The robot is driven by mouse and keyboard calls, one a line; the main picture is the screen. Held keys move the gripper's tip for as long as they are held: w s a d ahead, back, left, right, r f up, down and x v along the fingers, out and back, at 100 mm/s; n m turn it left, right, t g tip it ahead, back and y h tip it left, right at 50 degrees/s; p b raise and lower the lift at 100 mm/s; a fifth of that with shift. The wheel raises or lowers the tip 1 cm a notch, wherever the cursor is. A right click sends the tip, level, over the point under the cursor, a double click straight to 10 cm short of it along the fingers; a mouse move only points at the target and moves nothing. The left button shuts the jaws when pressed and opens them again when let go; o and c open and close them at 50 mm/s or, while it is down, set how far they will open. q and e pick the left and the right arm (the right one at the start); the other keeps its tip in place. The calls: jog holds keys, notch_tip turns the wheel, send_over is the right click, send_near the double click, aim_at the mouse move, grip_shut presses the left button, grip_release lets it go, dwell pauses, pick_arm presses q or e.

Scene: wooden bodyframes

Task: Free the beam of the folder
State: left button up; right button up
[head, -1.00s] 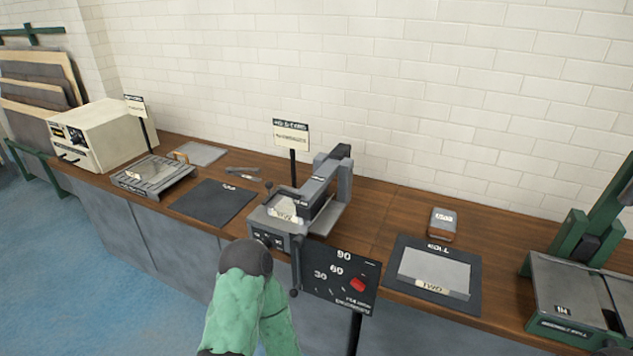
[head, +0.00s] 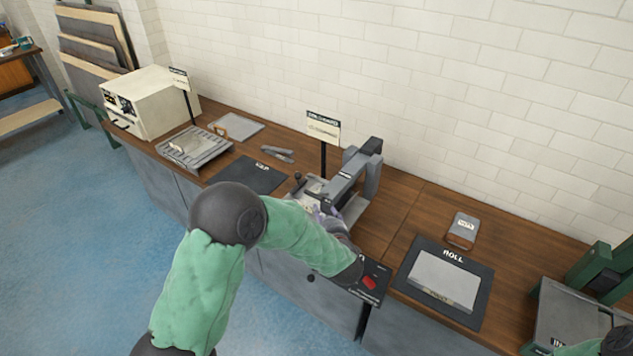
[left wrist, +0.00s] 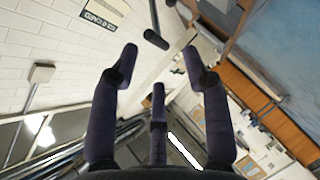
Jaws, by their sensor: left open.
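The folder (head: 372,188) is a grey machine on the bench in the middle of the head view. Its long grey beam (head: 346,176) runs along the top towards the wall. My left gripper (head: 332,212) is at the folder's front end, and my green-sleeved forearm hides much of that end. In the left wrist view the left gripper (left wrist: 160,58) has its dark fingers spread, with nothing held between them. A short dark cylinder (left wrist: 155,40) shows beyond the fingertips; I cannot tell whether it is part of the folder. My right gripper is out of view.
A ROLL mat (head: 410,268) with a grey plate lies right. A cream box (head: 150,105) stands left.

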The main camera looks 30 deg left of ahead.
aim_at(314, 195)
pick_arm(q)
jog(key=shift+n+y, duration=0.3)
jog(key=shift+n, duration=0.1)
jog(key=x, duration=0.3)
jog(key=r+x, duration=0.1)
jog(key=x, duration=0.3)
jog(key=b+x, duration=0.1)
jog(key=x, duration=0.2)
jog(key=shift+w+a+r, duration=0.2)
jog(key=shift+w+a, duration=0.1)
jog(key=shift+a, duration=0.35)
grip_shut()
